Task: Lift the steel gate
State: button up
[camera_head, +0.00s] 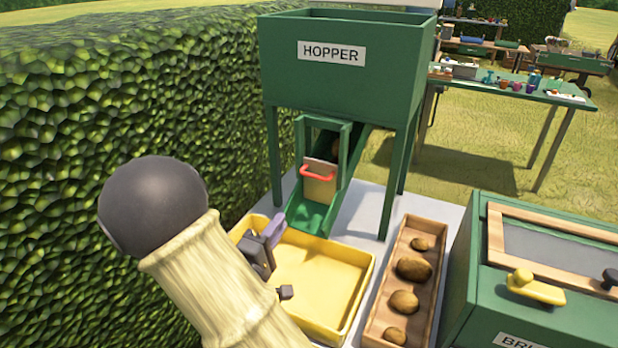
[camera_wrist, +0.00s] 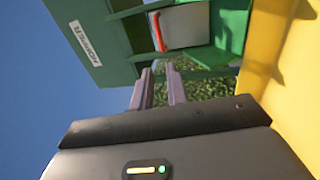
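The steel gate (camera_head: 320,187) is a flat plate standing in the green chute under the hopper, with a red handle (camera_head: 318,173) across its upper part. In the wrist view the gate (camera_wrist: 186,28) looks grey, and the red handle (camera_wrist: 157,32) lies just beyond my fingertips. My gripper (camera_wrist: 159,70) is open, with a gap between its two mauve fingers and nothing in it. In the head view my gripper (camera_head: 277,226) is over the yellow tray, below and left of the gate and apart from it. My arm hides part of it.
The green hopper (camera_head: 345,85) stands on legs above the chute (camera_head: 311,215). The yellow tray (camera_head: 320,280) lies below the chute mouth. A wooden box (camera_head: 372,335) with several potatoes and a green lidded box (camera_head: 462,270) stand to the right. A hedge (camera_head: 60,190) borders the left.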

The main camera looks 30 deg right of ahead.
aim_at(312, 175)
jog(key=x, duration=1.7)
jog(key=shift+w+d+b, duration=0.15)
jog(key=shift+d+b, duration=0.1)
jog(key=shift+b, duration=0.05)
grip_shut()
